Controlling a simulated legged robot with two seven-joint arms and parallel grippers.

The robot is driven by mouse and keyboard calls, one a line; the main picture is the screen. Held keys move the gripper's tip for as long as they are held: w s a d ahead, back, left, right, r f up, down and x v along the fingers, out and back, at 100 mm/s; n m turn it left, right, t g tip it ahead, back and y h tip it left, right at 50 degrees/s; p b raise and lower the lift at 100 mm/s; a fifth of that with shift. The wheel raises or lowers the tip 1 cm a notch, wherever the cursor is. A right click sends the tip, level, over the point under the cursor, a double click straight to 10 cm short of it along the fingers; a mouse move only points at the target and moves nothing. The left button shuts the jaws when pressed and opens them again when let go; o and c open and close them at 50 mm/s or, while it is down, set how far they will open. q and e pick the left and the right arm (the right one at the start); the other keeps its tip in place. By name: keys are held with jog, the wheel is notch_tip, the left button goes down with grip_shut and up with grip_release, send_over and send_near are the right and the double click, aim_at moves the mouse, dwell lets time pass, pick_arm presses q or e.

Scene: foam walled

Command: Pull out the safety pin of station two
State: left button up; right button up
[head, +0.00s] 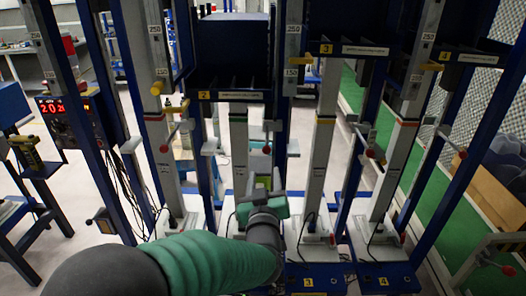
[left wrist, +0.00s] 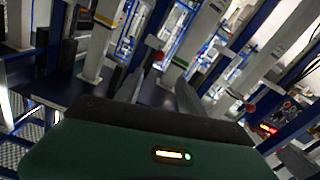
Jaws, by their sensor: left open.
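Station two, marked by a yellow "2" tag (head: 204,95), is a dark hopper (head: 232,55) with a grey column (head: 239,150) below it. A red ball knob (head: 267,149) shows just right of that column. I cannot tell for sure whether this knob is its safety pin. My left gripper (head: 262,184) is open and empty, low in front of station two and below the red knob. In the left wrist view its two grey fingers (left wrist: 163,88) are spread apart. A red ball (left wrist: 158,56) shows beyond them there. My right gripper is not in view.
Stations three (head: 326,48) and four (head: 445,55) stand to the right, each with a red knob beside its column. Blue posts stand close on both sides of station two. A red-digit display (head: 56,107) and hanging cables are at left. A green floor strip (head: 430,190) runs at right.

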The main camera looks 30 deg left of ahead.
pick_arm(q)
send_near(267, 151)
jog(key=w+d, duration=0.1)
jog(key=w, duration=0.1)
jog(key=w+a, duration=0.7)
jog(key=shift+w+a+f, duration=0.25)
jog(key=shift+f, duration=0.05)
jog(key=shift+d+r, duration=0.15)
jog(key=shift+d, duration=0.3)
jog(key=shift+d+r, duration=0.2)
jog(key=shift+d, duration=0.25)
jog(key=shift+a, duration=0.15)
jog(key=c, duration=0.3)
jog(key=shift+a+f, duration=0.25)
jog(key=shift+a, duration=0.3)
jog(key=c, duration=0.5)
jog(key=shift+a, duration=0.1)
jog(key=shift+c, duration=1)
jog(key=shift+d+r, duration=0.1)
jog(key=shift+d, duration=0.3)
grip_shut()
jog(key=shift+a, duration=0.1)
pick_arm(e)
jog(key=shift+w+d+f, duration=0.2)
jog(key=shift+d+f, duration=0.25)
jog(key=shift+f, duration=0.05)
